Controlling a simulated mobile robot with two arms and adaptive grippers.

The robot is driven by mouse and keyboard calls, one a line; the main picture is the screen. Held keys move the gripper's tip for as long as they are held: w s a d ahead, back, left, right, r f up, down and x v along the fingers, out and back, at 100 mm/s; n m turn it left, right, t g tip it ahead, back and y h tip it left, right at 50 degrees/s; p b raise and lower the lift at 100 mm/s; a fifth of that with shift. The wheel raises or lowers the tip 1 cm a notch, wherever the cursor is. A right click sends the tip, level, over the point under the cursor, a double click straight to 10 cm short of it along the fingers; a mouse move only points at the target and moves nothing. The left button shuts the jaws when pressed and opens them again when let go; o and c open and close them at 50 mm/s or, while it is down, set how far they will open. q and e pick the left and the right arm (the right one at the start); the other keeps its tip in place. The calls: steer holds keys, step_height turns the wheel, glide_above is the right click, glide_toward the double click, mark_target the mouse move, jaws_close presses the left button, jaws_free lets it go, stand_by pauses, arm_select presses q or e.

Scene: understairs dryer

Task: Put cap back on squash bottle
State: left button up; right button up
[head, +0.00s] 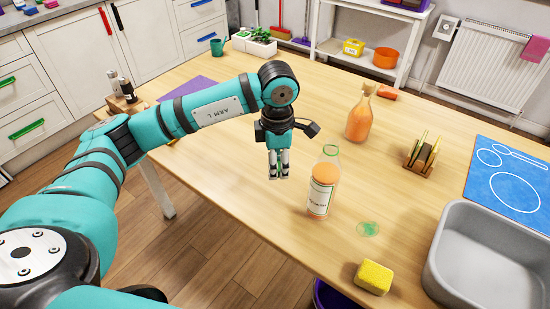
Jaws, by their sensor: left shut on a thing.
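The squash bottle (322,186) stands upright on the wooden table, clear with orange liquid, a white label and a green ring at its open-looking top. My left gripper (278,176) points down, to the left of the bottle and apart from it. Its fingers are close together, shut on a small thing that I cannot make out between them. A flat, translucent green round thing (367,229) lies on the table right of the bottle's base; I cannot tell whether it is the cap. My right gripper is not in view.
A yellow sponge (373,277) lies near the front edge. A grey basin (490,255) and blue mat (510,185) fill the right. Table behind the left gripper is mostly clear.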

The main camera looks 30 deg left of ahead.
arm_select(q)
steer(key=shift+s+d+m, duration=0.1)
steer(key=shift+s+m, duration=0.3)
steer(key=shift+m, duration=0.4)
steer(key=shift+s+d+r+m, duration=0.1)
steer(key=shift+s+m, duration=0.3)
steer(key=shift+m, duration=0.3)
steer(key=s+d+m, duration=0.3)
steer(key=s+m, duration=0.7)
steer(key=m, duration=1.1)
steer(key=shift+s+d+r+m, duration=0.2)
steer(key=shift+s+d+m, duration=0.1)
steer(key=shift+m, duration=0.1)
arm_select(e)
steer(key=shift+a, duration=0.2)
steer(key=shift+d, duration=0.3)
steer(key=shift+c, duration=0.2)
